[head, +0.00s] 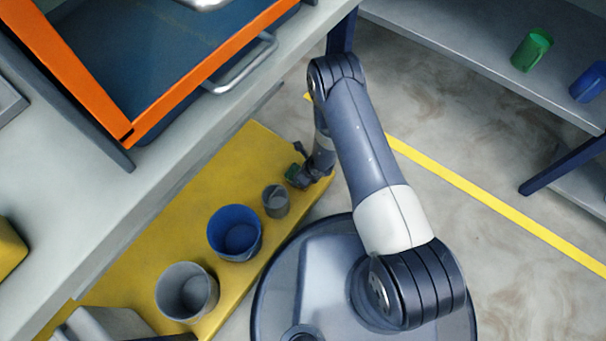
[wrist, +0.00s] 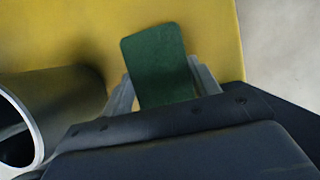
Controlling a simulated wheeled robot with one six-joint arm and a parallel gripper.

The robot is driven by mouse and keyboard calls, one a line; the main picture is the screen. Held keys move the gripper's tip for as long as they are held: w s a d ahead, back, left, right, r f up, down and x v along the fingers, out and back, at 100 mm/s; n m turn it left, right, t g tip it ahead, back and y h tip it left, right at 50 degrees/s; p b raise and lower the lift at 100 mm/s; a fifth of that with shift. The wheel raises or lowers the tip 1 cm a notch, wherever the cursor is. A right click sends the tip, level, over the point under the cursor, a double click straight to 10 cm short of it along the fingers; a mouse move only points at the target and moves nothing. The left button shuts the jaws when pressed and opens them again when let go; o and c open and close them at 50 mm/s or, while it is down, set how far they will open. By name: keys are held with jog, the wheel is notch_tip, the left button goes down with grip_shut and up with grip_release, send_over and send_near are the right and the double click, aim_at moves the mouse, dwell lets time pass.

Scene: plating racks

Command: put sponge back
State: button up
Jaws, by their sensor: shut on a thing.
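A green sponge (wrist: 157,62) is between the two fingers of my gripper (wrist: 160,85) in the wrist view, and the fingers are shut on it. In the head view the sponge (head: 292,174) shows as a small dark green piece at the end of my gripper (head: 300,176). It is over the yellow surface, near its right end, just beyond a small grey cup (head: 276,201). I cannot tell whether the sponge touches the surface. In the wrist view the grey cup (wrist: 60,110) appears close on the left, apart from the gripper.
A blue bucket (head: 235,233) and a grey bucket (head: 187,291) stand in line on the yellow platform (head: 215,180). A grey counter (head: 150,165) with an orange-rimmed tray (head: 95,95) is at left. A shelf at right holds a green mug (head: 532,49) and a blue mug (head: 588,82).

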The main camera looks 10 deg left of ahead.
jog(key=shift+f, duration=0.2)
jog(key=o, duration=0.9)
jog(key=shift+r, duration=0.1)
jog(key=shift+o, duration=0.2)
jog(key=shift+r, duration=0.1)
jog(key=shift+r, duration=0.2)
jog(key=p+v, duration=0.2)
jog(key=v, duration=0.3)
jog(key=shift+d+r+p, duration=0.1)
jog(key=shift+r+p, duration=0.2)
jog(key=shift+r, duration=0.05)
jog(key=s+d+p, duration=0.1)
jog(key=s+d, duration=0.5)
jog(key=d, duration=0.4)
jog(key=shift+f, duration=0.5)
jog(key=shift+d, duration=0.1)
